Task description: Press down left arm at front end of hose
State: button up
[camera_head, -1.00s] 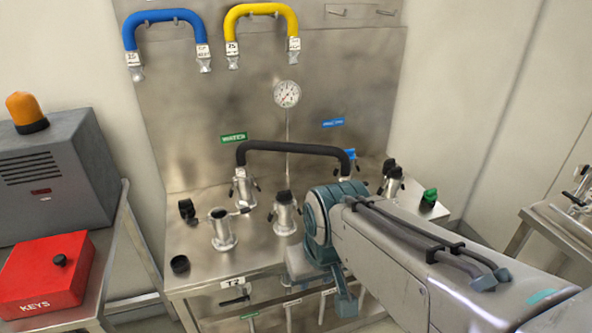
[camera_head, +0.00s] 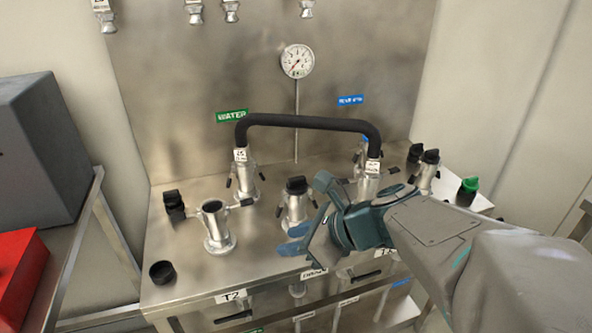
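The black hose (camera_head: 310,122) arches between two metal couplings with white tags. Its left end sits on a coupling (camera_head: 246,178) with small dark-tipped arms on both sides, the left one (camera_head: 229,183) angled downward. Its right end sits on another coupling (camera_head: 369,183), partly hidden by my wrist; short side arms show there, the right one (camera_head: 393,170) angled up. I cannot tell for sure which end is the front one. My gripper (camera_head: 298,238) is in front of the right coupling, pointing left, beside the capped middle pipe. It appears to hold nothing; its finger opening is unclear.
An open pipe stub (camera_head: 216,228) and the black-capped pipe (camera_head: 296,203) stand near the front of the steel bench. A loose black cap (camera_head: 162,272) lies at the front left. Capped fittings (camera_head: 429,170) stand at the right. A gauge (camera_head: 297,61) is on the back panel.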

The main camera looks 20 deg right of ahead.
jog(key=w+d+f+m+t+h+b, duration=0.1)
jog(key=w+d+f+m+t+b, duration=0.2)
jog(key=m, duration=0.4)
jog(key=w+d+f+m+t+b, duration=0.1)
jog(key=w+d+m+t+b, duration=0.15)
jog(key=d+m+b, duration=0.35)
jog(key=m+t+h+b, duration=0.2)
jog(key=m+t+h, duration=0.35)
jog(key=m, duration=1.05)
send_near(344, 184)
jog(key=w+b, duration=0.1)
jog(key=w, duration=0.4)
jog(key=w+b, duration=0.1)
jog(key=w, duration=0.5)
jog(key=shift+a+r, duration=0.1)
jog(key=shift+a, duration=0.15)
jog(key=shift+s, duration=0.1)
grip_shut()
